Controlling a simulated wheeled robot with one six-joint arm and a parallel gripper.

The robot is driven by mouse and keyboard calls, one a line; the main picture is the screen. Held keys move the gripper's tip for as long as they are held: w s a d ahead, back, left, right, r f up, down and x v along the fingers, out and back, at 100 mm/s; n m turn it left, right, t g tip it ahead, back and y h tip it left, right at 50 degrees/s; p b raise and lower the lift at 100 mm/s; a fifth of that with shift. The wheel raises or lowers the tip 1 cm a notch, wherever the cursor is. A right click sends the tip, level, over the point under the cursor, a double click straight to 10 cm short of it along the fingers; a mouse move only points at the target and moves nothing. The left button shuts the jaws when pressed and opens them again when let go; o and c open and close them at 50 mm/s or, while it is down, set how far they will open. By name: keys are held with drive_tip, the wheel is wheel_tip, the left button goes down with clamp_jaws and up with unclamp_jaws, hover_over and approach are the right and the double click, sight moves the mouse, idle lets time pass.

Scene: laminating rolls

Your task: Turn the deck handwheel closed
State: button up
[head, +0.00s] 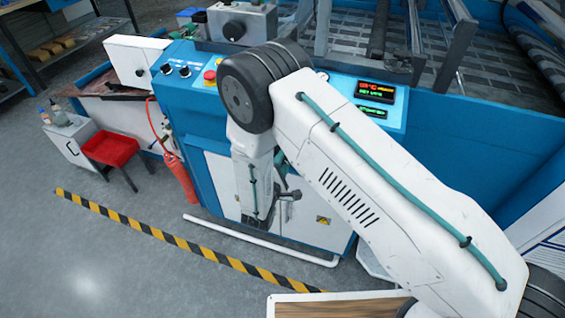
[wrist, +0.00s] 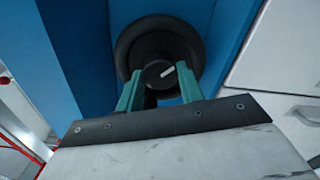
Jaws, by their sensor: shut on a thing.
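The black handwheel (wrist: 125,48) shows in the wrist view, at the top centre, against a blue machine panel. It has a round dark hub with a short pale mark tilted slightly up to the right. My gripper (wrist: 160,74) has teal fingers, one on each side of the hub's lower part, and is shut on the handwheel. The exact contact is hard to see because the parts are dark. In the head view my arm covers the front of the blue machine (head: 185,100), and I cannot make out the handwheel there.
A red fire extinguisher (head: 180,182) stands left of my wrist, with a red stool (head: 110,148) farther left. A white rail (head: 258,243) runs low along the machine. Striped floor tape (head: 165,235) crosses open grey floor. A lit display (head: 375,91) sits on the panel.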

drive_tip(key=m, duration=0.5)
drive_tip(key=shift+m, duration=0.3)
idle(0.4)
drive_tip(key=o, duration=1)
drive_tip(key=shift+s, duration=0.1)
drive_tip(key=v, duration=0.7)
drive_tip(key=shift+s+a, duration=0.15)
drive_tip(key=shift+s, duration=0.2)
